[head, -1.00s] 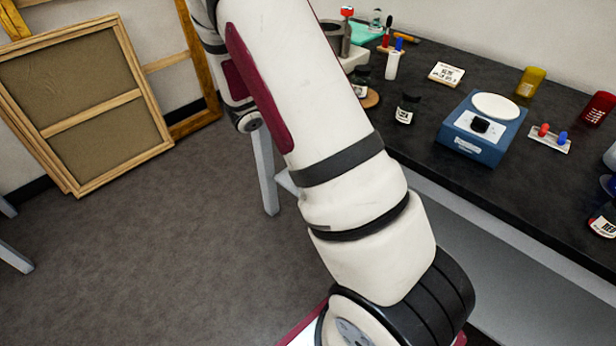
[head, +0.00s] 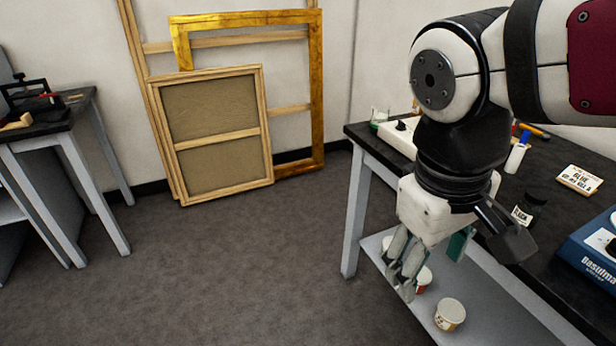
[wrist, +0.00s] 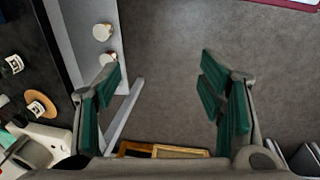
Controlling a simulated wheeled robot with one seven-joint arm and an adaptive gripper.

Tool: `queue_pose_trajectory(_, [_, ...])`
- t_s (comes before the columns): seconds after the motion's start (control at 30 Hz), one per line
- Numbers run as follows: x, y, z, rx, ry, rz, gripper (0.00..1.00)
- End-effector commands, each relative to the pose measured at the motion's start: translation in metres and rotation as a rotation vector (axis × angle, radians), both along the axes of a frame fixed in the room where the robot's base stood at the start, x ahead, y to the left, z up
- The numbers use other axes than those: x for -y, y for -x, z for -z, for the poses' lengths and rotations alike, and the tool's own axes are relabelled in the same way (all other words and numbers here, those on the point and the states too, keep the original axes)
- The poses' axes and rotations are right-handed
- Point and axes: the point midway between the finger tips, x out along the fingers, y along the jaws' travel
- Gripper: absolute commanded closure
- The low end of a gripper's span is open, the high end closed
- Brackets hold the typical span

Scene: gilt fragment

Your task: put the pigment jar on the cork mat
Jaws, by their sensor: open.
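A dark jar with a white label (head: 530,209) stands upright on the black bench in the head view. It also shows in the wrist view (wrist: 12,66), at the left edge. A second dark labelled jar (wrist: 36,109) overlaps the round cork mat (wrist: 47,99) in the wrist view; I cannot tell if it stands on the mat or beside it. The mat is hidden behind my arm in the head view. My gripper (head: 432,258) is open and empty. It hangs off the bench's front edge, left of the jars, and in the wrist view (wrist: 162,82) only floor lies between its fingers.
Tubs (head: 450,314) stand on the lower shelf (head: 480,318) beneath my gripper. A label card (head: 580,179) and a blue box (head: 595,252) lie on the bench at right. Frames (head: 222,130) lean on the back wall. The floor at left is open.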

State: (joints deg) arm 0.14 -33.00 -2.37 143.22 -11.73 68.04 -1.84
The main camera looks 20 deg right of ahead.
Motion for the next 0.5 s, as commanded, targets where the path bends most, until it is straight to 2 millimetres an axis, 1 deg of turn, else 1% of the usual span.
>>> queue_pose_trajectory(0.03, [-0.013, 0.006, -0.002, 0.047, -0.044, 0.015, 0.37])
queue_pose_trajectory(0.1, [-0.028, 0.012, -0.003, 0.091, -0.098, 0.032, 0.37])
queue_pose_trajectory(0.2, [-0.043, 0.018, -0.004, 0.133, -0.152, 0.047, 0.37])
queue_pose_trajectory(0.3, [-0.050, 0.021, -0.005, 0.153, -0.178, 0.055, 0.37])
queue_pose_trajectory(0.5, [-0.052, 0.021, -0.005, 0.156, -0.186, 0.057, 0.37])
